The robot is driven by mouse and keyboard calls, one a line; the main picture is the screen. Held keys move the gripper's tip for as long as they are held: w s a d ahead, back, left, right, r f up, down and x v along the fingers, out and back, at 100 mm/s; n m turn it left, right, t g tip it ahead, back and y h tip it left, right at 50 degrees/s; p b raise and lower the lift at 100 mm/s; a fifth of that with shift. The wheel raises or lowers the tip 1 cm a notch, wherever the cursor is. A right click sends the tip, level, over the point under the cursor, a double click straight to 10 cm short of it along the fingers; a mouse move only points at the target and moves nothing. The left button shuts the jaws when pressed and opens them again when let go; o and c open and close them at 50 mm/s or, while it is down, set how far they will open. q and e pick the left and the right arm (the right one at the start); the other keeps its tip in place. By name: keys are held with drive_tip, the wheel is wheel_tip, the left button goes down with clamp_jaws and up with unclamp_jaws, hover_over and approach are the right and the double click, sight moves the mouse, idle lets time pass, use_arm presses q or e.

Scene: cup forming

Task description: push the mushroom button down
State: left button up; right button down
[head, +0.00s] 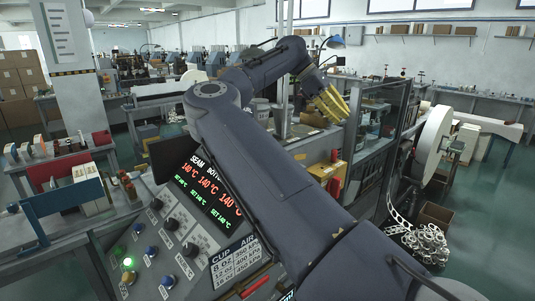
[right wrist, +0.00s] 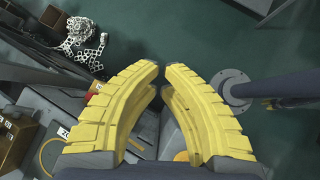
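My right gripper (head: 335,110) is at the far end of the right arm, which reaches across the head view above the machine. In the right wrist view its yellow ribbed fingers (right wrist: 162,70) curve in until the tips nearly meet, with a thin slit between them and nothing held. A yellow box (head: 326,171) with a red part (head: 334,156) stands below the gripper, apart from it; I cannot tell whether that red part is the mushroom button. A small orange-yellow patch (right wrist: 181,156) shows low between the fingers, mostly hidden. My left gripper is not in view.
A control panel with a seam-temperature display (head: 208,186), several knobs and a lit green button (head: 128,264) lies at the lower left. A white reel (head: 434,146) and a pile of metallic rings (head: 427,243) are at the right. Green floor (right wrist: 205,40) is open beyond the fingertips.

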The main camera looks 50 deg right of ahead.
drive_tip(key=w+a+f+t+y, duration=0.1)
drive_tip(key=w+a+t, duration=0.1)
drive_tip(key=w+a, duration=0.2)
drive_tip(key=w+a+f+n+t+y, duration=0.1)
drive_tip(key=w+a+t, duration=0.1)
drive_tip(key=w+a, duration=0.2)
drive_tip(key=w+a+f+t+y, duration=0.1)
drive_tip(key=w+a+t, duration=0.1)
drive_tip(key=w+a, duration=0.3)
drive_tip(key=shift+w+a+n+t, duration=0.1)
drive_tip(key=shift+w+n+t, duration=0.3)
drive_tip(key=shift+w, duration=0.25)
drive_tip(key=shift+f, duration=0.1)
drive_tip(key=shift+s+d+f, duration=0.1)
drive_tip(key=shift+s+f, duration=0.1)
drive_tip(key=shift+f, duration=1.5)
drive_tip(key=shift+s+d+f, duration=0.1)
drive_tip(key=shift+s+f, duration=0.05)
drive_tip(key=shift+f, duration=1.5)
